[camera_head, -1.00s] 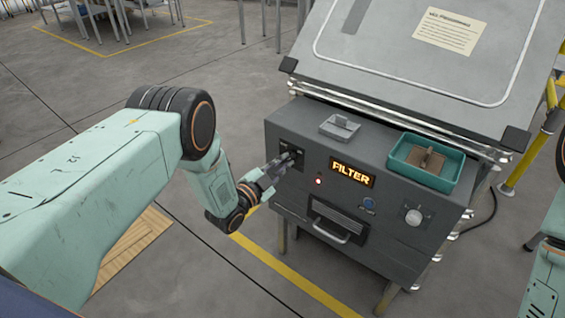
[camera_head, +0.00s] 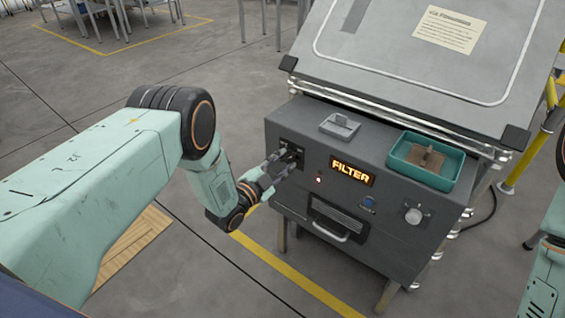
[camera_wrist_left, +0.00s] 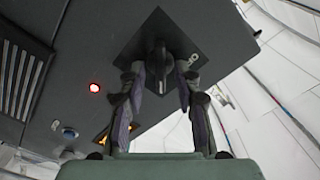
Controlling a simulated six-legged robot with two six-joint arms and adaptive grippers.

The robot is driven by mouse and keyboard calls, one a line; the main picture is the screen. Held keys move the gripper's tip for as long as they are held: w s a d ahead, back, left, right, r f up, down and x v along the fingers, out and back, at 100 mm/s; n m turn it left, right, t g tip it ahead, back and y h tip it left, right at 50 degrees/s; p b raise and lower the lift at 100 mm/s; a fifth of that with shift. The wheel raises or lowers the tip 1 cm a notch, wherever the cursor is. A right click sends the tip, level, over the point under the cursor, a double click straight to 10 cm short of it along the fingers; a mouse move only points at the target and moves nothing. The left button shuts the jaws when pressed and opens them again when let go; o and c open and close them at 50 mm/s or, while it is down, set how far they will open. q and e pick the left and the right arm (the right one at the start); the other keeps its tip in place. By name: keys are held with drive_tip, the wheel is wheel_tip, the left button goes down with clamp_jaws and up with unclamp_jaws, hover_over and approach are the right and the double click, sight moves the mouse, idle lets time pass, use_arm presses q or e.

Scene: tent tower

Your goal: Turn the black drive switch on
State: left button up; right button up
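The black drive switch (camera_wrist_left: 158,66) is a dark knob or lever on a black square plate (camera_wrist_left: 178,38) in the left wrist view. In the head view its plate (camera_head: 288,146) is at the left end of the grey control box's front. My left gripper (camera_head: 284,160) is at this plate and partly hides the switch. In the left wrist view its two fingers (camera_wrist_left: 160,80) stand on either side of the switch, with narrow gaps showing, so it looks open around it. My right gripper is out of view; only part of the right arm shows at the right edge.
The grey box front (camera_head: 390,235) also carries a lit FILTER display (camera_head: 352,172), a red light (camera_head: 318,180), a blue button (camera_head: 368,203), a round knob (camera_head: 413,216) and a drawer handle (camera_head: 330,233). A teal tray (camera_head: 400,152) sits on top.

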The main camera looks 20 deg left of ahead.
use_arm(q)
drive_tip(key=v, duration=1.2)
idle(0.4)
